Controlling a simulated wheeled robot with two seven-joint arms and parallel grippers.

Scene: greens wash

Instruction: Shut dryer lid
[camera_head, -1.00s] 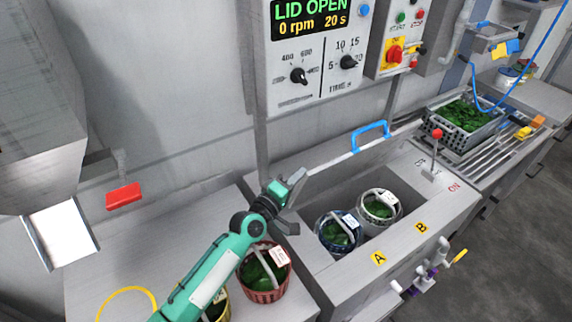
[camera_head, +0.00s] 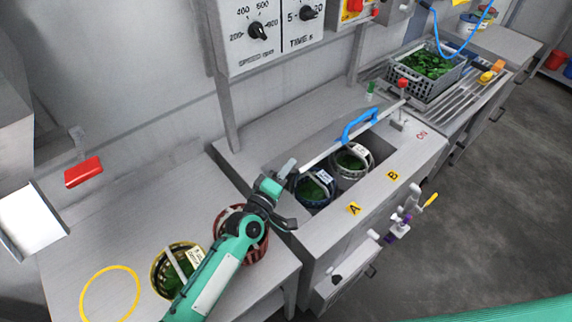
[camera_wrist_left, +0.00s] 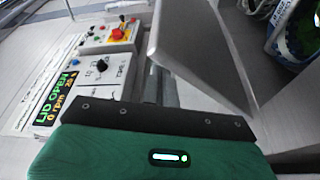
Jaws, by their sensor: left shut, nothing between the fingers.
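The dryer lid (camera_head: 318,115) is a grey panel, raised at a tilt over the well, with a blue handle (camera_head: 360,125) on its front edge. The well is still exposed below, holding a dark blue basket (camera_head: 314,190) and a white basket (camera_head: 353,162) of greens. My left gripper (camera_head: 286,174) is shut and empty, at the near left end of the lid's edge; contact is not clear. In the left wrist view the lid (camera_wrist_left: 205,50) rises close beyond the gripper, and the display (camera_wrist_left: 55,95) reads LID OPEN. My right gripper is out of view.
A yellow basket (camera_head: 176,268) and a partly hidden red basket (camera_head: 236,225) stand on the left counter, by a yellow ring (camera_head: 110,292). A red-knobbed lever (camera_head: 402,84) stands right of the well. A grey crate of greens (camera_head: 437,75) stands farther right.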

